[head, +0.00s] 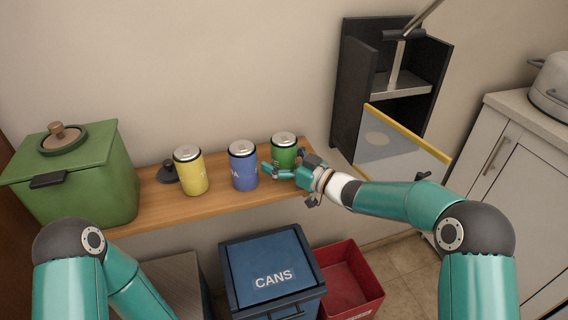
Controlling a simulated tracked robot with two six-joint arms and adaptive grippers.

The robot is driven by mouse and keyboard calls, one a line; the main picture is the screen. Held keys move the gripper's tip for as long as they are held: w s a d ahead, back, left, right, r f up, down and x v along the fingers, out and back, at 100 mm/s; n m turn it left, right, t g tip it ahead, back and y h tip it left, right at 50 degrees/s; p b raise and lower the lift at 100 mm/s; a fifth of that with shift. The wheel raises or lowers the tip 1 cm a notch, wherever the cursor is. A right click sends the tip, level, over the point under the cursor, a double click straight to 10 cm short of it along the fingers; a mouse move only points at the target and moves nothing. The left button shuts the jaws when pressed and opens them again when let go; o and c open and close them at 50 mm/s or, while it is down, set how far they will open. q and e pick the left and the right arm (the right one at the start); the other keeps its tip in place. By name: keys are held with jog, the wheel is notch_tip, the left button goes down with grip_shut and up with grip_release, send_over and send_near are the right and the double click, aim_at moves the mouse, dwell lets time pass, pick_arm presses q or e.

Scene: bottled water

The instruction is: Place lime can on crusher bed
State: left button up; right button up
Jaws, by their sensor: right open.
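The lime can (284,146) is green with a silver top and stands upright at the right end of the wooden shelf (222,204). My right gripper (283,171) is open at the front of this can and hides its lower part. I cannot tell whether the fingers touch it. The crusher (352,85) is a tall dark frame on the wall at the right. Its grey bed (402,90) is bare below the press and lever. My left arm shows at the lower left, but its gripper is out of the picture.
A blue can (243,166) and a yellow can (190,172) stand left of the lime can. A green lidded box (80,178) is at the far left. A yellow-edged clear panel (400,150) hangs before the crusher. A blue CANS bin (270,265) and a red bin (350,283) stand below.

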jog(key=shift+w+a, duration=0.15)
jog(key=shift+a, duration=0.05)
jog(key=c, duration=1)
jog(key=shift+r, duration=0.2)
